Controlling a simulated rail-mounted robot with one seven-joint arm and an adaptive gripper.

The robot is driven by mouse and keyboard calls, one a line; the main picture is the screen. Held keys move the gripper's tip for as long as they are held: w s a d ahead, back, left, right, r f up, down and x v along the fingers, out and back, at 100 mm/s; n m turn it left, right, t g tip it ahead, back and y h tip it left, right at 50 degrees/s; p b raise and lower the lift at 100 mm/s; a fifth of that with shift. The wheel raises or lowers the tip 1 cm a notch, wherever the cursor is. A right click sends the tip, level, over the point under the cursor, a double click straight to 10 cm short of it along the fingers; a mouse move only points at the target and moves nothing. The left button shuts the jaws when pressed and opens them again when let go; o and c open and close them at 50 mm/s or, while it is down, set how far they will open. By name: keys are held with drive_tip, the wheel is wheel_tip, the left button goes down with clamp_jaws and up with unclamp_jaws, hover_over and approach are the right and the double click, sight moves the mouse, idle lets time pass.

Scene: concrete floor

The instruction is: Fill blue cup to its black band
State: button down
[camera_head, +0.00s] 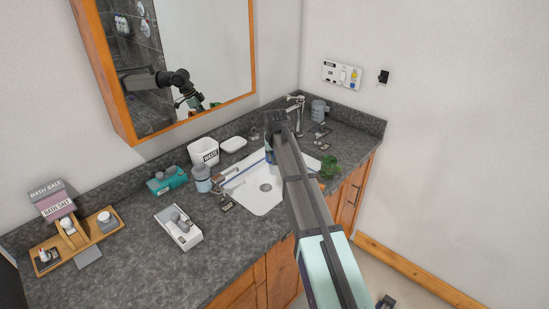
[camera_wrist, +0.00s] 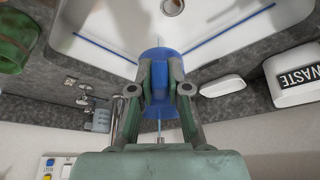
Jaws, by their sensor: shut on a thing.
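In the wrist view the blue cup (camera_wrist: 160,68) is between the two fingers of my gripper (camera_wrist: 160,95), which is shut on it. The cup is over the back part of the white sink (camera_wrist: 215,30). Its inside, the black band and any water level cannot be made out. A thin pale line shows beside the cup; I cannot tell whether it is water. In the head view my arm mostly hides the gripper and cup near the sink (camera_head: 258,202). The tall faucet (camera_head: 299,113) rises behind the sink.
A green cup (camera_head: 329,166) stands right of the sink, a grey mug (camera_head: 319,109) behind it. A waste bin (camera_head: 204,152), white dish (camera_head: 233,144) and blue-grey container (camera_head: 202,178) stand left. The mirror (camera_head: 200,50) hangs above; the front left counter has free room.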

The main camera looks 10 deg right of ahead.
drive_tip(key=shift+w+d+f+b, duration=0.2)
drive_tip(key=shift+w+f, duration=0.1)
drive_tip(key=shift+w, duration=1)
drive_tip(key=shift+w+d+f+b, duration=0.1)
drive_tip(key=shift+w+d+f, duration=0.2)
drive_tip(key=shift+w, duration=1)
drive_tip(key=shift+w+d+f+b, duration=0.15)
drive_tip(key=shift+w+f, duration=0.2)
drive_tip(key=shift+w, duration=0.95)
drive_tip(key=w+d, duration=0.1)
drive_tip(key=w, duration=0.5)
drive_tip(key=shift+w, duration=0.4)
idle(3.1)
